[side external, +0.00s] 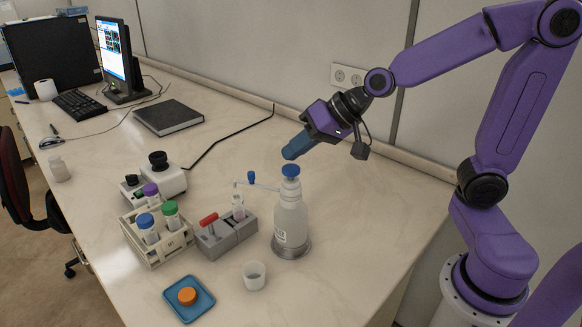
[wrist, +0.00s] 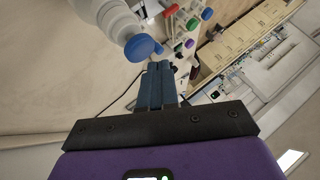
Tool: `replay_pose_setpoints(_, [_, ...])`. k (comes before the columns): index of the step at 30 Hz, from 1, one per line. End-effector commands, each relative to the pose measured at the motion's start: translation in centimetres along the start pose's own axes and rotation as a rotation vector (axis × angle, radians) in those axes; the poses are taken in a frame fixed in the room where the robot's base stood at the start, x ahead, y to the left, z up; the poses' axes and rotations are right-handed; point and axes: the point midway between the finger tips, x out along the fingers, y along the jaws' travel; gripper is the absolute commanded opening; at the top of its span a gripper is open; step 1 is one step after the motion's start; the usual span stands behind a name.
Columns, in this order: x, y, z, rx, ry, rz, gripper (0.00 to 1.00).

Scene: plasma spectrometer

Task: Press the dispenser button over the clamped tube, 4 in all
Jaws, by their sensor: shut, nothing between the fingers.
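The dispenser bottle (side external: 291,222) is white and stands upright on a round metal base. Its blue button (side external: 291,171) is on top and also shows in the wrist view (wrist: 140,47). The clamped tube (side external: 238,207) stands upright in a grey clamp (side external: 226,236) with a red handle, below the spout tip. My gripper (side external: 287,154) is shut and empty, just above the blue button, with a small gap visible. The wrist view shows the shut fingers (wrist: 158,68) beside the button.
A rack (side external: 157,240) with blue, green and purple capped tubes stands left of the clamp. A white cup (side external: 254,275) and a blue dish (side external: 188,299) with an orange cap are in front. A small white instrument (side external: 160,178) stands behind the rack. The bench's right side is clear.

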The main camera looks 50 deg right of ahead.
Motion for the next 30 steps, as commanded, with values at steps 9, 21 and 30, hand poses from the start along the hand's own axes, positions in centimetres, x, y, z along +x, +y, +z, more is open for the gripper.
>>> replay_pose_setpoints(9, [0.54, 0.4, 0.41, 0.0, 0.0, 0.001, 0.0])
replay_pose_setpoints(21, [0.62, 0.44, 0.47, 0.0, 0.0, 0.0, 0.0])
replay_pose_setpoints(30, [0.85, 0.52, 0.63, 0.0, -0.002, -0.004, 0.0])
